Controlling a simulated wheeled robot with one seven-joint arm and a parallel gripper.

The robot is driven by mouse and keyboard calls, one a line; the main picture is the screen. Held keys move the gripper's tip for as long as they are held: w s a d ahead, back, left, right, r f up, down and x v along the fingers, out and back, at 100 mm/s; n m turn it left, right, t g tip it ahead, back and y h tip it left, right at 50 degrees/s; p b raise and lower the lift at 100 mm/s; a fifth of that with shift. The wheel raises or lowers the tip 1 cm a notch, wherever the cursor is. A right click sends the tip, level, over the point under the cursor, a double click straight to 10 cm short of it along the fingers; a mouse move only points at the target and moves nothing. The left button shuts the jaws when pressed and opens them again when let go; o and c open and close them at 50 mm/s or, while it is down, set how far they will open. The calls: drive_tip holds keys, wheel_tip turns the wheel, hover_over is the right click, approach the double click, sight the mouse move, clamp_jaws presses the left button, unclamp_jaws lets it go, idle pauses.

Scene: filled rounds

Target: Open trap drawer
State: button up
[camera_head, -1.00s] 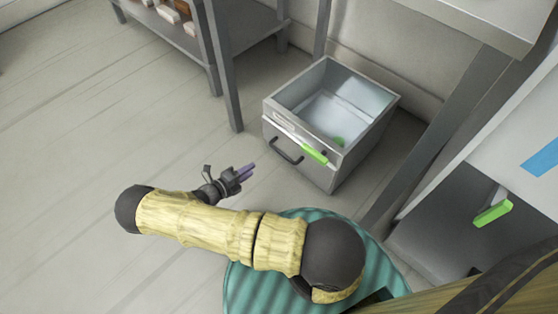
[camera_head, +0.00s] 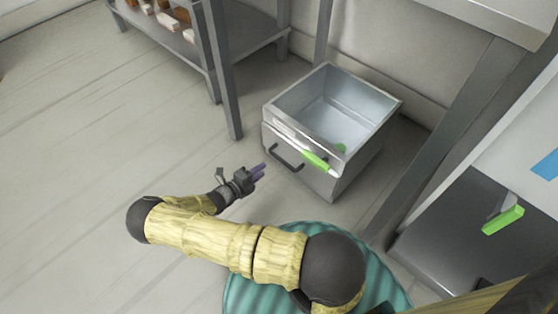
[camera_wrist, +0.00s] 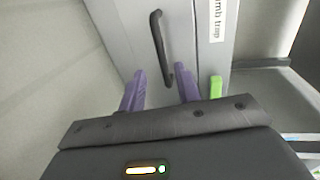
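The trap drawer (camera_head: 350,172) is a grey metal box with an open top, standing on the floor right of my gripper. Its black bar handle (camera_head: 286,159) is on the front face and also shows in the wrist view (camera_wrist: 157,40). A white label reading "mb trap" (camera_wrist: 218,20) is beside the handle. A green piece (camera_head: 315,161) sits along the front's upper edge. My gripper (camera_head: 261,172) has purple fingers, spread apart and empty, just short of the handle. In the wrist view the handle's near end appears between the fingertips (camera_wrist: 160,78); I cannot tell whether they touch.
A grey shelf table (camera_head: 228,75) with brown and white items stands at the upper left. A grey table leg (camera_head: 440,140) slants down right of the drawer. Another green handle (camera_head: 502,220) is on a cabinet at the right. The floor at left is clear.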

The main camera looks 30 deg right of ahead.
sight(279, 157)
drive_tip(key=b+x, duration=0.4)
drive_tip(key=x, duration=0.7)
drive_tip(key=shift+c, duration=0.4)
clamp_jaws()
